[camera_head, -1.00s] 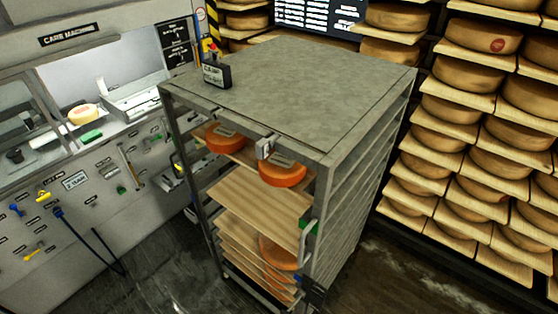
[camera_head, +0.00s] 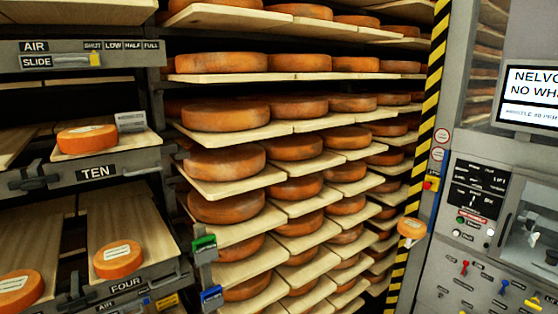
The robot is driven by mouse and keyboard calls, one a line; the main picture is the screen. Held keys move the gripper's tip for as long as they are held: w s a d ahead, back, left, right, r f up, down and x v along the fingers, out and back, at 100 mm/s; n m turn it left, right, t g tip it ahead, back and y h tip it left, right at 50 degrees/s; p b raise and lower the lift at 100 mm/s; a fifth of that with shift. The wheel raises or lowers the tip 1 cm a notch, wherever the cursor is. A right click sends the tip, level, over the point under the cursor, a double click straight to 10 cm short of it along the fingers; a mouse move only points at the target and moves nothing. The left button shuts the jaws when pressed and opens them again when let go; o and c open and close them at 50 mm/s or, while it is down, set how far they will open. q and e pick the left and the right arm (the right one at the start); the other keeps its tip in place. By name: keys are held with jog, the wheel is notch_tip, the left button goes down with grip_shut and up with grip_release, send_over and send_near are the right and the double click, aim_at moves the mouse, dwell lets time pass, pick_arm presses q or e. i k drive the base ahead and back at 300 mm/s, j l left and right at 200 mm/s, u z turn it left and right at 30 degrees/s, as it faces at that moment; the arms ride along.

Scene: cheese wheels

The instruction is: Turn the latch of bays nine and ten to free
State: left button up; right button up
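The bay marked TEN (camera_head: 97,171) is at the left, with its label on a grey rail. On its board lies an orange cheese wheel (camera_head: 86,139) with a pale label, and a small grey card (camera_head: 130,121) stands behind it. A dark metal fitting (camera_head: 33,179) sits on the rail left of the label; I cannot tell whether it is the latch or how it is turned. No label for bay nine is readable. Neither of my grippers is in view.
Below is the bay marked FOUR (camera_head: 127,287), with a labelled cheese (camera_head: 118,259). An air slide (camera_head: 95,59) with a yellow knob is at upper left. Shelves of cheese (camera_head: 226,161) fill the middle. A striped post (camera_head: 420,130) and a control panel (camera_head: 480,230) stand at the right.

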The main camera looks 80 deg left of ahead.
aim_at(37, 183)
jog(key=u, duration=4)
